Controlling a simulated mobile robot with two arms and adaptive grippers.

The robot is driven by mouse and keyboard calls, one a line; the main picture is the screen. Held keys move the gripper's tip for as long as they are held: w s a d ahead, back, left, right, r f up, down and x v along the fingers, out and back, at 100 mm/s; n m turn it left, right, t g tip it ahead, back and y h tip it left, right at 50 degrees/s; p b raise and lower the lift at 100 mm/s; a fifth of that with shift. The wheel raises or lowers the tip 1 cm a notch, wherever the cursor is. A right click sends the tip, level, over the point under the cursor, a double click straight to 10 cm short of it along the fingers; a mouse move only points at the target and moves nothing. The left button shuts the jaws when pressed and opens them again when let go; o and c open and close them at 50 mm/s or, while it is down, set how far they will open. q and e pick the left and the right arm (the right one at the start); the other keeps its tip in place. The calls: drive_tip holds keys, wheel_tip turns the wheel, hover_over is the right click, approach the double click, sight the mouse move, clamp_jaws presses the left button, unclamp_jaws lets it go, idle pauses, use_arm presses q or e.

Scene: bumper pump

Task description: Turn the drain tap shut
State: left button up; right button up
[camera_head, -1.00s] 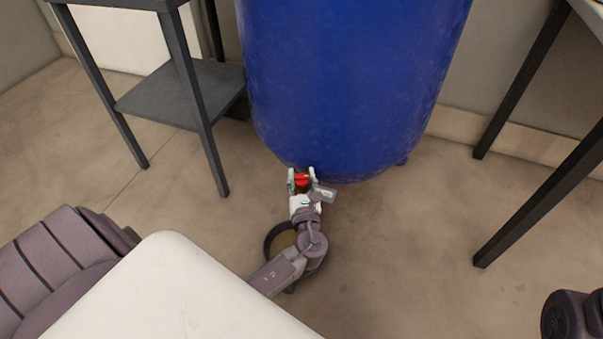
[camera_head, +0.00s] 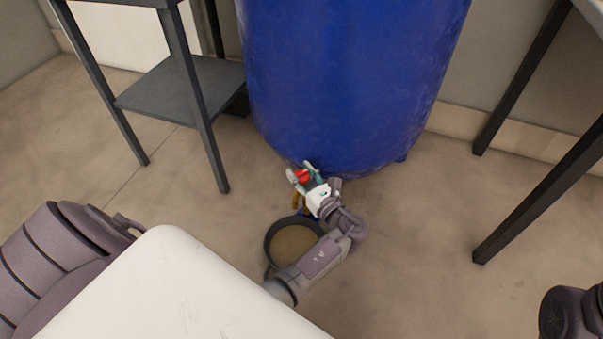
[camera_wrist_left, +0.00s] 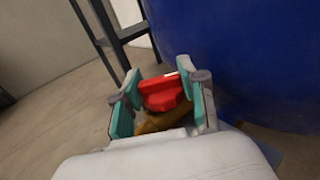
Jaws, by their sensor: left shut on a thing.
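The drain tap has a red handle (camera_head: 304,176) and sits at the foot of the blue barrel (camera_head: 350,80). My left gripper (camera_head: 305,174) is at the tap, its fingers on either side of the red handle and shut on it. In the left wrist view the red handle (camera_wrist_left: 161,92) shows between the teal finger pads, with the brass tap body (camera_wrist_left: 155,122) below it. The gripper is tilted, with its wrist to the lower right of the tap. The tap's spout is mostly hidden by the gripper in the head view.
A round dark-rimmed pan (camera_head: 270,233) with brownish contents stands on the floor below the tap. A grey shelf table (camera_head: 180,90) stands left of the barrel. Dark table legs (camera_head: 540,195) stand at the right.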

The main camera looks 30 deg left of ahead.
sight(301, 172)
use_arm(q)
drive_tip(key=o, duration=1.2)
drive_tip(key=shift+c, duration=0.2)
wheel_tip(301, 172, up, 10)
